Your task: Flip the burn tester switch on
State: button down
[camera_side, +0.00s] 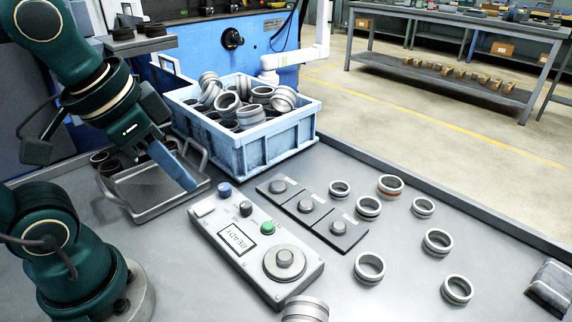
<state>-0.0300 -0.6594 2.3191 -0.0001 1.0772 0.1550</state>
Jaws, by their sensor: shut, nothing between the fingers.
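The burn tester (227,252) is a pale grey box lying on the table, with a display that reads READY. On its top are a pale rocker-like piece (204,209) at the left end, a blue knob (224,189), a black knob (246,208), a green button (267,228) and a large round metal piece (285,262) at the right end. I cannot tell which way any switch is set. My gripper (188,181) is shut and empty, its bluish fingers pointing down and right. It appears above and left of the tester's left end, apart from it.
A blue crate (265,150) full of metal rings stands behind the tester. A dark plate with several round knobs (312,210) lies beside the tester, and several loose rings (370,268) are spread to the right.

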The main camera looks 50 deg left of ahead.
jog(key=w+a+r+g, duration=0.3)
jog(key=w+a, duration=0.1)
jog(key=n+g, duration=0.1)
jog(key=g, duration=0.1)
send_over(207, 206)
notch_tip(207, 206, down, 2)
jog(key=shift+w, duration=0.15)
jog(key=shift+f, duration=0.1)
notch_tip(207, 206, down, 14)
dwell(0.6)
jog(key=shift+f, duration=0.15)
dwell(0.3)
jog(key=shift+s+r, duration=0.2)
jog(key=shift+s, duration=0.6)
jog(key=shift+r, duration=0.1)
